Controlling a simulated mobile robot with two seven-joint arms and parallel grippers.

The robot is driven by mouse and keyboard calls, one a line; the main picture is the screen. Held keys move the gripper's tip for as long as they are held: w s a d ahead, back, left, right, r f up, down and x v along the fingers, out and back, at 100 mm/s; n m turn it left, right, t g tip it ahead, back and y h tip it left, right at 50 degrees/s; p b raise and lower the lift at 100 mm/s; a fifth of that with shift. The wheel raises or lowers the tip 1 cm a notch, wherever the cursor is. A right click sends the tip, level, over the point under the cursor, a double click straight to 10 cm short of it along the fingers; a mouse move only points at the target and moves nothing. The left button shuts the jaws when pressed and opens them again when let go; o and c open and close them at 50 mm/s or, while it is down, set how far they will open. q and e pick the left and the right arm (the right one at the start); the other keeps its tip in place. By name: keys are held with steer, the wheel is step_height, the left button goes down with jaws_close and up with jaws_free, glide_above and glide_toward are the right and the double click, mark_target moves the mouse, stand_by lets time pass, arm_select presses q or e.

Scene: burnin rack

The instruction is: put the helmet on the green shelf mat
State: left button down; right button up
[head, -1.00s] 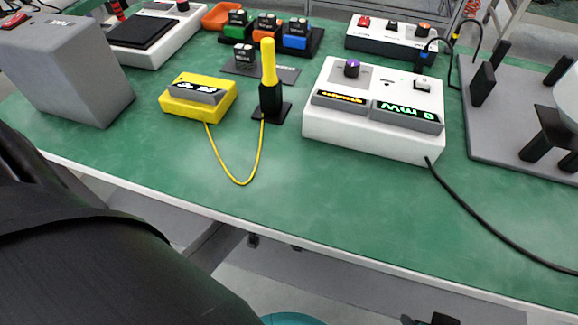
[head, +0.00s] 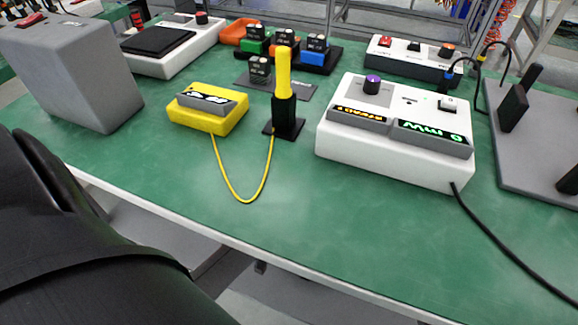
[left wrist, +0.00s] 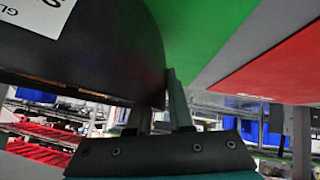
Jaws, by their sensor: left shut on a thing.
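In the left wrist view a large dark, rounded thing, which I take for the helmet (left wrist: 110,70), fills the upper left. It bears a white label with partly cut-off letters. The head view shows neither the helmet nor the grippers.
A red surface (left wrist: 275,70) lies right of the green one. Blurred racks with red bins (left wrist: 45,150) stand behind. In the head view a green bench (head: 330,235) carries a grey box (head: 75,70), a yellow device (head: 208,108), a yellow-topped tool (head: 283,100) and a white instrument (head: 395,130).

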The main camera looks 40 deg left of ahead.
arm_select(q)
steer(key=shift+w, duration=0.1)
arm_select(e)
steer(key=shift+w+a, duration=0.1)
arm_select(q)
steer(key=shift+f, duration=0.1)
steer(key=c, duration=0.8)
jaws_free()
arm_select(e)
steer(key=shift+w+a, duration=0.1)
arm_select(q)
steer(key=p+v, duration=0.2)
steer(key=v, duration=0.1)
steer(key=shift+r, duration=0.2)
arm_select(e)
steer(key=s+d+g+h, duration=0.1)
steer(key=s+d+g, duration=0.2)
steer(key=s+d, duration=0.1)
arm_select(q)
steer(key=shift+p+v, duration=2.65)
steer(key=shift+v, duration=1.85)
arm_select(e)
step_height(320, 180, down, 11)
steer(key=s+g, duration=0.1)
steer(key=shift+s+d+r+g+h, duration=0.15)
steer(key=shift+s+r+g+h, duration=0.05)
steer(key=shift+s+g+h, duration=0.2)
